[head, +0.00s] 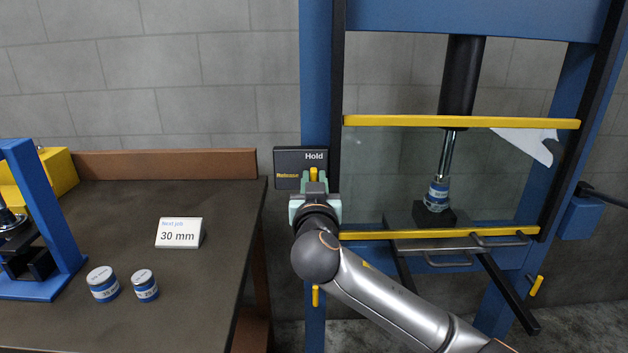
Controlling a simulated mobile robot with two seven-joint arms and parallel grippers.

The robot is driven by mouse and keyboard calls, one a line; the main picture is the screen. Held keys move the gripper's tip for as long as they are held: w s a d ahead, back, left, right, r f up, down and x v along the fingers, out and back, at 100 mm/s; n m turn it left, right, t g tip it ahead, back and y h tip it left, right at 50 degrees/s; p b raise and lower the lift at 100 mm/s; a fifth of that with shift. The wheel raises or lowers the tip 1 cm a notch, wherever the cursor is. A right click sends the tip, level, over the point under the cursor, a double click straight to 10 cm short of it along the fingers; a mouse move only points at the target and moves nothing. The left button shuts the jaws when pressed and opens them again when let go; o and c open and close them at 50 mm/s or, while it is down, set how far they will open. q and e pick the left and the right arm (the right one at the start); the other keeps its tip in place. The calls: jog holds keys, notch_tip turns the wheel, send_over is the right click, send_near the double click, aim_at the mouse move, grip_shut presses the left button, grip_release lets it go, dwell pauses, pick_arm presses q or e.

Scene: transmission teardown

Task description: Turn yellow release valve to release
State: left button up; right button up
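The yellow release valve (313,174) shows as a short upright yellow handle in front of a dark panel (287,160) on the blue press post. The panel reads "Hold" at upper right and "Release" at left. My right gripper (314,184) is at the valve, coming from below and in front, with its fingertips around or just before the handle. The gripper body hides the handle's lower part, and I cannot tell whether the fingers touch it. My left gripper is not in view.
On the left, a dark bench (220,230) holds a "30 mm" sign (179,233), two blue jars (103,284) and a small blue press (50,210).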

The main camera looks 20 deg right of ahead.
grip_shut()
